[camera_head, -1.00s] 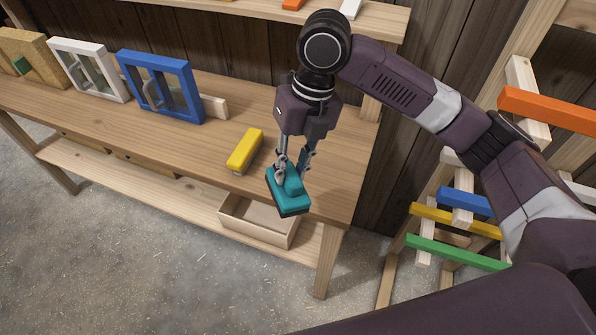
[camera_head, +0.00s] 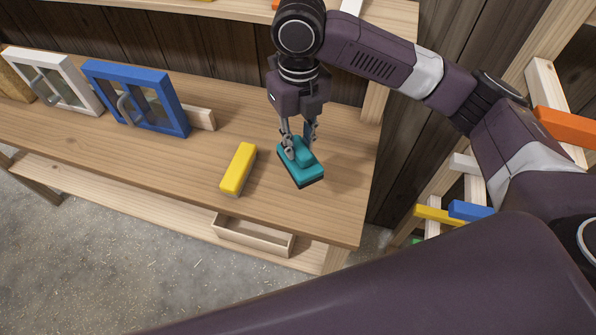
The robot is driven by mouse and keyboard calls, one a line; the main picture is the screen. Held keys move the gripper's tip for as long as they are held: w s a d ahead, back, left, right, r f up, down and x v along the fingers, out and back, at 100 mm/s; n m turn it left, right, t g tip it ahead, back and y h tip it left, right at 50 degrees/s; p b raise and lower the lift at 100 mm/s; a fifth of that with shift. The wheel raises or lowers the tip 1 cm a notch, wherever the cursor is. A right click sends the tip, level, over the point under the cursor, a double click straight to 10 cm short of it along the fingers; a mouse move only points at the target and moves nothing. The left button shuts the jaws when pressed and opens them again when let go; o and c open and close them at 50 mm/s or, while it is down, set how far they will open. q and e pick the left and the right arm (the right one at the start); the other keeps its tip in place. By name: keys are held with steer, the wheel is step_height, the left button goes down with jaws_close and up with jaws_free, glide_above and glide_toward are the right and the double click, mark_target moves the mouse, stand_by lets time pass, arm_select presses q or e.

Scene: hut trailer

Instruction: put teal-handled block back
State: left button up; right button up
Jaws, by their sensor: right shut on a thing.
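The teal-handled block (camera_head: 303,172) has a teal top and handle with a dark underside. It is over the right part of the wooden workbench (camera_head: 330,217). My right gripper (camera_head: 298,146) points down and is shut on the block's handle. The block looks tilted, and I cannot tell whether its underside touches the bench top. My left gripper is not in view.
A yellow block (camera_head: 239,168) lies just left of the teal one. Blue (camera_head: 140,97) and white (camera_head: 52,80) framed panels stand further left. An open wooden box (camera_head: 254,236) sits on the lower shelf. A rack with coloured bars (camera_head: 468,211) stands at right.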

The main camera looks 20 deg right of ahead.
mark_target(298, 166)
step_height(298, 166, down, 5)
steer(key=shift+w+r+p, duration=0.1)
steer(key=shift+r+p, duration=0.05)
steer(key=shift+p, duration=0.25)
step_height(298, 166, down, 8)
steer(key=shift+w+r+p, duration=0.15)
steer(key=shift+p, duration=0.6)
steer(key=o, duration=1)
steer(key=shift+f, duration=0.2)
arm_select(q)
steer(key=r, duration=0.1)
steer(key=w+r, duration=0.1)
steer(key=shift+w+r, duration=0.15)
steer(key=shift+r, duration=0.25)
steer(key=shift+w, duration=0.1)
arm_select(e)
steer(key=shift+r+b, duration=0.3)
steer(key=shift+r, duration=0.25)
arm_select(q)
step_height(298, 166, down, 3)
steer(key=b, duration=0.3)
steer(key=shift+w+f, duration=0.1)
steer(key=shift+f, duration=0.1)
arm_select(e)
step_height(298, 166, up, 11)
steer(key=shift+w, duration=0.15)
